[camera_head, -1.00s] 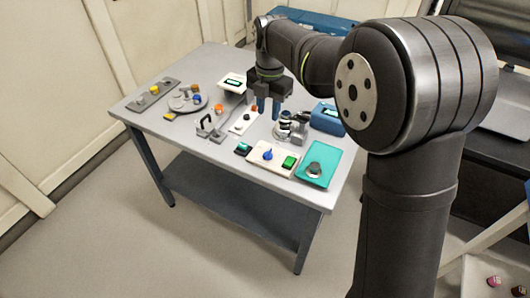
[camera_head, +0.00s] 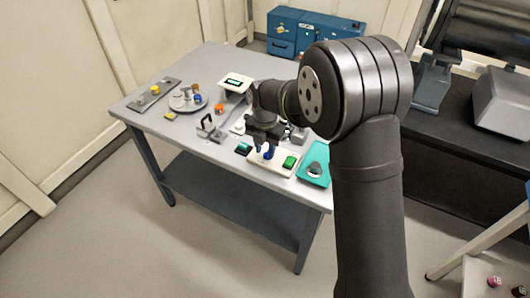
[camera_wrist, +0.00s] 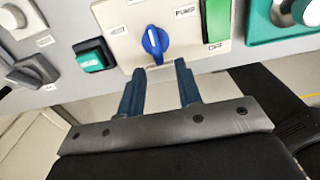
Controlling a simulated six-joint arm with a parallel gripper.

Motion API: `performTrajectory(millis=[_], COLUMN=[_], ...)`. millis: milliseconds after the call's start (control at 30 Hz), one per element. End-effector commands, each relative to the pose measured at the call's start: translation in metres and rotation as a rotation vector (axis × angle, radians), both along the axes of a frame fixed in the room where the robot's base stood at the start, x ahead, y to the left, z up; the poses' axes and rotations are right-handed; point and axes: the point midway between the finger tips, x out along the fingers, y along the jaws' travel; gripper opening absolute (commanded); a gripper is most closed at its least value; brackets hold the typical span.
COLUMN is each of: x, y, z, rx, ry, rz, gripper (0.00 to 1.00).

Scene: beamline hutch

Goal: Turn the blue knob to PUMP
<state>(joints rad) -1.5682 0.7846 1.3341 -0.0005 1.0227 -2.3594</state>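The blue knob (camera_wrist: 155,42) sits on a white panel (camera_wrist: 132,52) and shows in the wrist view at the top middle. Its white line points roughly up in that view, between a label at left, too small to read, and a PUMP label (camera_wrist: 185,11) at upper right. The knob also shows in the head view (camera_head: 268,154). My gripper (camera_wrist: 159,70) is open, its two blue fingers apart with nothing between them. The fingertips are just short of the knob in the wrist view. In the head view my gripper (camera_head: 264,147) is low over the panel, partly hiding it.
A green switch (camera_wrist: 216,20) is right of the knob and a teal button (camera_wrist: 95,56) is left. A teal tray with a round knob (camera_head: 316,171) lies at the panel's right. The table front edge is close.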

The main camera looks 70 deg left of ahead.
Motion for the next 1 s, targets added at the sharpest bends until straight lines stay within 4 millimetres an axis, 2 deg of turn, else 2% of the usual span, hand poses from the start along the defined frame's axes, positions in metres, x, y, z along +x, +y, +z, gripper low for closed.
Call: performTrajectory(millis=[200,500,667,700,1000], x=[0.0,0.0,0.0,0.0,0.0], y=[0.0,0.0,0.0,0.0,0.0], z=[-0.019,-0.021,-0.021,-0.021,-0.021], rx=[-0.001,0.0,0.0,0.0,0.0], ry=[0.0,0.0,0.0,0.0,0.0], rz=[0.0,0.0,0.0,0.0,-0.019], gripper=[0.32,0.32,0.02,0.0,0.0])
